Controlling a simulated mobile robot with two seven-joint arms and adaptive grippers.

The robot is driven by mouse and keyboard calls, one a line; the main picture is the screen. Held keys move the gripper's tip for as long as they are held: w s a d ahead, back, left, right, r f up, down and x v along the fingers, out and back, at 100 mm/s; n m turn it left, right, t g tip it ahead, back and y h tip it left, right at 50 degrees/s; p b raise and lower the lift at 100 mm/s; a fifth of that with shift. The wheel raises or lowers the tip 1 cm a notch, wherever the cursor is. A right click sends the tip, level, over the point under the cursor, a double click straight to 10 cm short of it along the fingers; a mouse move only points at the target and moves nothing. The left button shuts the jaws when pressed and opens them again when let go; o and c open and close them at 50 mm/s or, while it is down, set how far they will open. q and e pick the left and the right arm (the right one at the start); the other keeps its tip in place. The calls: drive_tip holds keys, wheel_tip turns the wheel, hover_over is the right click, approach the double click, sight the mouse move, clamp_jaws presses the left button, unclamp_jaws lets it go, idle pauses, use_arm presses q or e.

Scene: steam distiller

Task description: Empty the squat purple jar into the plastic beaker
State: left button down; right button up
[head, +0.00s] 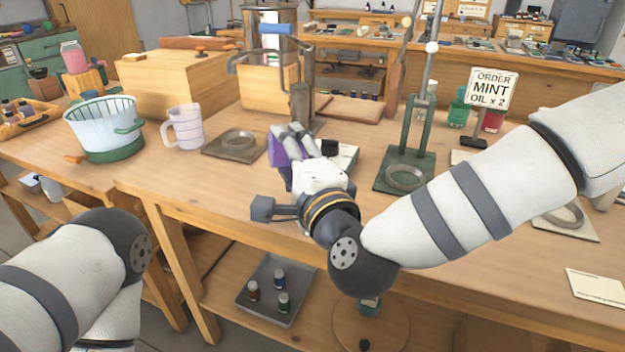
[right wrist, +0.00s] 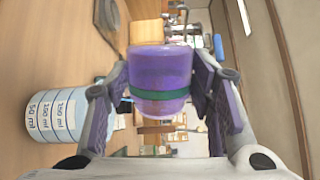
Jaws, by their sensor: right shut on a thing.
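My right gripper (head: 288,138) is shut on the squat purple jar (right wrist: 160,75), which has a green band around it. In the right wrist view the jar sits between both fingers, its axis roughly across that of the beaker, so it looks tipped on its side. I cannot see what is in it. In the head view the gripper mostly hides it. The plastic beaker (head: 187,128), clear with a handle, stands upright on the table to the left of my right gripper. A beaker with ml marks (right wrist: 55,115) shows at the left of the wrist view, apart from the jar. My left gripper is out of view.
A square plate with a ring (head: 228,145) lies between beaker and gripper. A white basket-like pot (head: 103,122) on a green base stands left of the beaker. A green stand (head: 404,170) is right of the gripper. Wooden boxes (head: 180,82) stand behind.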

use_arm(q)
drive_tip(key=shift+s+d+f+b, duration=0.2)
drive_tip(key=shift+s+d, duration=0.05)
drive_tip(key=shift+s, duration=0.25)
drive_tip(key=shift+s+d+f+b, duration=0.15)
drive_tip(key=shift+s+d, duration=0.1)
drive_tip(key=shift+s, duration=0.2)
use_arm(e)
drive_tip(key=shift+w+d+r+m, duration=0.1)
drive_tip(key=shift+d+r+m, duration=0.1)
drive_tip(key=shift+m, duration=0.7)
